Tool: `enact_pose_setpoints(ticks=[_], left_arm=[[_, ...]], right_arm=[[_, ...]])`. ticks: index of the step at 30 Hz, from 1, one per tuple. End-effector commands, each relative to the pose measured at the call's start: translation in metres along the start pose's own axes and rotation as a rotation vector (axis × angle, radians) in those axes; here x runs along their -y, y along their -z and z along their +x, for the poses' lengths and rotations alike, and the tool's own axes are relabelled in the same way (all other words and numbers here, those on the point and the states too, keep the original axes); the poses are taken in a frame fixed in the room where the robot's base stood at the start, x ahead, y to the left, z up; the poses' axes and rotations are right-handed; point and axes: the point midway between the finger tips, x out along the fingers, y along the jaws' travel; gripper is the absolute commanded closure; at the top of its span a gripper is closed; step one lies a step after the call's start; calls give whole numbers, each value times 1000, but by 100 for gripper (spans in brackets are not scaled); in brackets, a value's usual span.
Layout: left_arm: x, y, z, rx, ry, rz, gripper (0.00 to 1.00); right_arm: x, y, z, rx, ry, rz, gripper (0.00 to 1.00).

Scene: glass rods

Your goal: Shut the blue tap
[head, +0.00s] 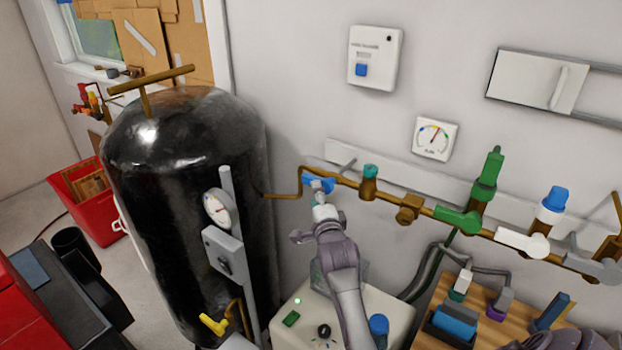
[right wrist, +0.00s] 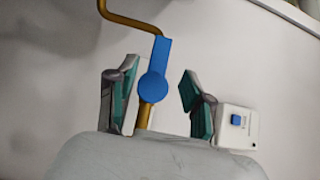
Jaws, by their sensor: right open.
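The blue tap (head: 328,184) sits on the brown pipe (head: 347,180) along the wall, partly hidden behind my right gripper (head: 319,193). In the right wrist view, the blue tap (right wrist: 152,86) shows a round hub and a flat lever that runs roughly in line with the pipe (right wrist: 130,19). My right gripper (right wrist: 157,78) is open, with one green-padded finger on each side of the tap. A gap shows between the tap and both fingers. My left gripper is not in view.
A black tank (head: 180,150) with a gauge (head: 217,208) stands left of the tap. Green (head: 458,219) and white (head: 522,242) taps follow along the pipe to the right. A pale box (head: 390,303) and a wooden board (head: 480,330) with fittings lie below.

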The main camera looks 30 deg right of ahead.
Motion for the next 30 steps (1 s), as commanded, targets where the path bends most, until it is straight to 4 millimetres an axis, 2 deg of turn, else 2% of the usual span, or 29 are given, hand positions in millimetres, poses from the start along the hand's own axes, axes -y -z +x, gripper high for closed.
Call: enact_pose_setpoints(ticks=[1,6,12,17,25,30], left_arm=[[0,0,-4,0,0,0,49],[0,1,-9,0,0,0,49],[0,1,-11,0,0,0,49],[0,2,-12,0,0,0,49],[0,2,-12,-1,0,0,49],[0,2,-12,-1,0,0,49]], right_arm=[[2,0,12,0,-1,-1,49],[2,0,43,0,-1,-2,49],[0,0,66,0,-3,-1,49],[-1,0,73,0,-1,-1,49],[-1,0,74,0,-2,-1,49],[-1,0,74,1,-2,-1,76]])
